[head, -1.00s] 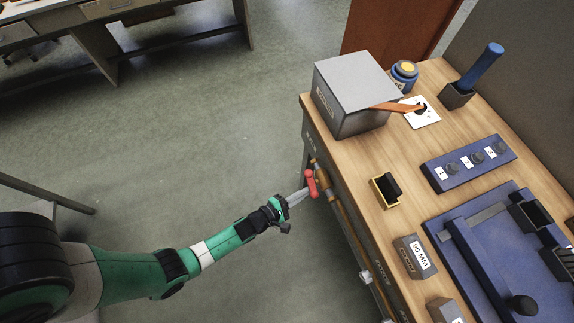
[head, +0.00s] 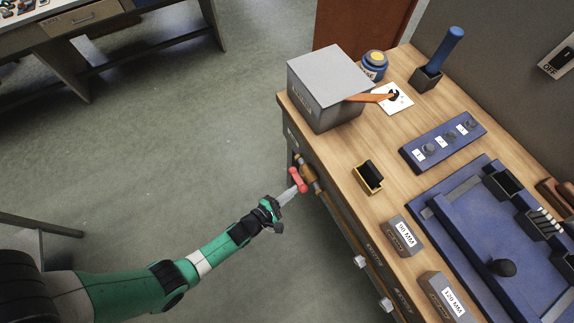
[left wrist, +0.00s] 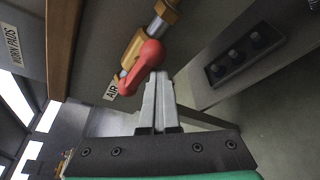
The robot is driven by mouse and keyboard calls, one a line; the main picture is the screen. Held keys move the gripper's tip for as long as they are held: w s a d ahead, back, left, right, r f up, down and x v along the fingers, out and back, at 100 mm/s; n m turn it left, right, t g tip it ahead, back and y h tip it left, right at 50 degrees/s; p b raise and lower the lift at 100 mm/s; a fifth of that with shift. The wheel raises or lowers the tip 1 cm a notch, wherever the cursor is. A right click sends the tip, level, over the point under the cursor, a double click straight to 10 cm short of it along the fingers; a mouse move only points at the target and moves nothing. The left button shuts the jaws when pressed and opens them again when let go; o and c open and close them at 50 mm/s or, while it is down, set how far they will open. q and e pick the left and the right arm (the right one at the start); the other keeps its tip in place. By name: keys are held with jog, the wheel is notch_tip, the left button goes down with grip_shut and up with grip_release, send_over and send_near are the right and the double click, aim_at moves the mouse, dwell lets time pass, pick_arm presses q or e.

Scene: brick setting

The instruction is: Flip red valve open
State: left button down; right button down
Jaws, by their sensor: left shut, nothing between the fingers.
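The red valve (head: 297,180) is a short red handle on a brass pipe fitting at the workbench's front side. In the left wrist view the red handle (left wrist: 142,66) sits against the brass fitting (left wrist: 133,49), beside an "AIR" label (left wrist: 111,91). My left gripper (head: 292,190) is shut and empty, with its fingertips right at the handle. In the left wrist view the closed fingertips (left wrist: 158,76) reach the handle's lower right side; I cannot tell whether they touch it. My right gripper is not in view.
The wooden bench top (head: 335,160) holds a grey box (head: 327,82), a blue switch panel (head: 443,141), a yellow-edged black block (head: 368,177) and a large blue fixture (head: 450,225). A drawer desk (head: 85,25) stands far back.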

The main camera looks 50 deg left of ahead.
pick_arm(q)
jog(key=shift+r, duration=0.2)
notch_tip(320, 180, down, 5)
jog(key=a+b, duration=0.1)
jog(key=b, duration=0.3)
jog(key=s+a+r+p, duration=0.1)
jog(key=s+r+p, duration=0.3)
jog(key=s, duration=0.5)
jog(key=p, duration=0.2)
jog(key=shift+a+p, duration=0.3)
jog(key=shift+a, duration=0.05)
